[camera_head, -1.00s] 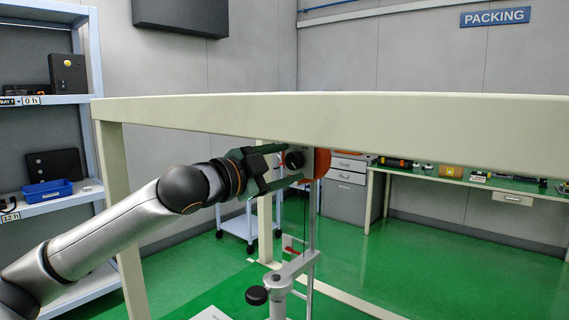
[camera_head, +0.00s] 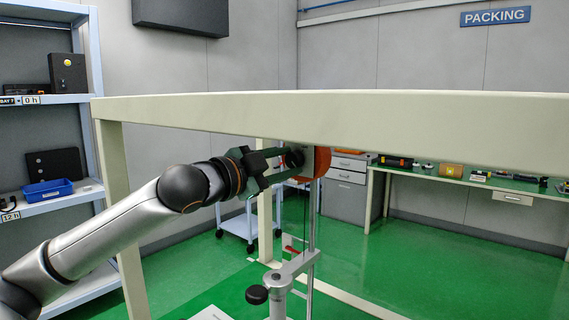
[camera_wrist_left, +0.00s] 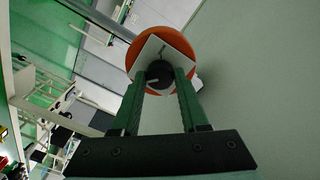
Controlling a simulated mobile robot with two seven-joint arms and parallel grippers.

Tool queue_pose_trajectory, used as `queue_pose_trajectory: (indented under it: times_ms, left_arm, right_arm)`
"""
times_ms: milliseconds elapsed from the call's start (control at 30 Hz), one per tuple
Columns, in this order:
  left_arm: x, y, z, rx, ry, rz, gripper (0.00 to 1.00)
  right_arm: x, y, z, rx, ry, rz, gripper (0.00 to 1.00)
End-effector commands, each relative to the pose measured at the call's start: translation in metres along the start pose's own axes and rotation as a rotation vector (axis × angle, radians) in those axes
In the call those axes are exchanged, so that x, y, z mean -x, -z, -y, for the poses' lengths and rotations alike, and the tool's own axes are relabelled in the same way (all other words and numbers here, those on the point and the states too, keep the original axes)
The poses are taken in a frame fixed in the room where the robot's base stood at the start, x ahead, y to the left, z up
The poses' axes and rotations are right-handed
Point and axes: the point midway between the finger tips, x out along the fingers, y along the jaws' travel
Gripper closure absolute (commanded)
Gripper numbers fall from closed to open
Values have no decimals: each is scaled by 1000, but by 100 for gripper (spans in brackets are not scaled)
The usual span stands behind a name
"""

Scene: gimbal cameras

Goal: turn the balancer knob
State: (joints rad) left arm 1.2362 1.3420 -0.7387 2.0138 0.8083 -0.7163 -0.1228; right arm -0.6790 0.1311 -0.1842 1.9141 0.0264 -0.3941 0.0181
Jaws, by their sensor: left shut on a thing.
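The balancer is an orange round body (camera_head: 322,163) hanging just under the cream overhead beam. It also shows in the left wrist view as an orange disc (camera_wrist_left: 135,58) with a pale square plate on its face. The black balancer knob (camera_wrist_left: 160,72) sits at the middle of that plate, with a light mark on it. My left gripper (camera_head: 290,160) reaches it from the left, and its green fingers are shut on the knob, one on each side. In the left wrist view the fingertips (camera_wrist_left: 160,78) touch the knob. My right gripper is not in view.
The cream beam (camera_head: 330,118) runs close above the gripper. A shelf (camera_head: 50,100) stands at the left. A green bench (camera_head: 470,180) is at the back right.

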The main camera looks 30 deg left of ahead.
Motion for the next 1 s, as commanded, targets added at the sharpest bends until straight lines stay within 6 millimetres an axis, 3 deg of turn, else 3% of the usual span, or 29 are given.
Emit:
queue_pose_trajectory:
  times_ms: [700, 1000]
  left_arm:
    - [-1, -1, -3, 528, 20, -14, 100]
    - [-1, 0, -2, 679, 28, -20, 100]
  right_arm:
    - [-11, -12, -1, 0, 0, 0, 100]
    - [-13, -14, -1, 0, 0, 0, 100]
